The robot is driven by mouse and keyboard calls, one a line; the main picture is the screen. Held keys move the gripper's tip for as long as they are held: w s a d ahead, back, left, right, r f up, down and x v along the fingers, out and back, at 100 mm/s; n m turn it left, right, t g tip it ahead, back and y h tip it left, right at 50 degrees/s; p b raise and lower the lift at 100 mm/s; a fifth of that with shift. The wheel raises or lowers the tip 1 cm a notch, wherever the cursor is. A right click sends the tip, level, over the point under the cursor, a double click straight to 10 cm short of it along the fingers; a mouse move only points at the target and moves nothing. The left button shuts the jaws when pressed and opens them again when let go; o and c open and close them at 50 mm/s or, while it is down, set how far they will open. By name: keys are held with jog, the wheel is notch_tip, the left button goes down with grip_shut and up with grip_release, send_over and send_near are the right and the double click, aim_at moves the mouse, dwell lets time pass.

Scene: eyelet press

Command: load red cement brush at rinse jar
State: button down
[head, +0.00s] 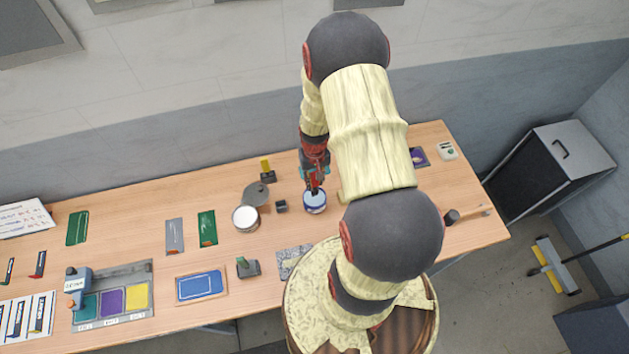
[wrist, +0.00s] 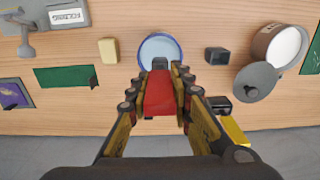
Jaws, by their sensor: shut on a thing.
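My gripper (wrist: 160,85) is shut on the red cement brush (wrist: 160,97), whose red handle lies between the fingers in the wrist view. A dark end of the brush reaches toward the rinse jar (wrist: 160,40), a round blue-rimmed jar with pale contents. In the head view my gripper (head: 314,186) is directly above or at the back of the rinse jar (head: 315,205). I cannot tell whether the brush tip is inside the jar or just over it. The fingers and handle hide part of the brush.
A white open tin (head: 246,219) with its grey lid (head: 255,195) and a small dark block (head: 281,206) stand left of the jar. A dark stand with a yellow piece (head: 265,167) is behind. A pale block (wrist: 108,50) is beside the jar in the wrist view.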

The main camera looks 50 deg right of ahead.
aim_at(314, 173)
jog(key=shift+r+p, duration=1.1)
jog(key=shift+r, duration=0.95)
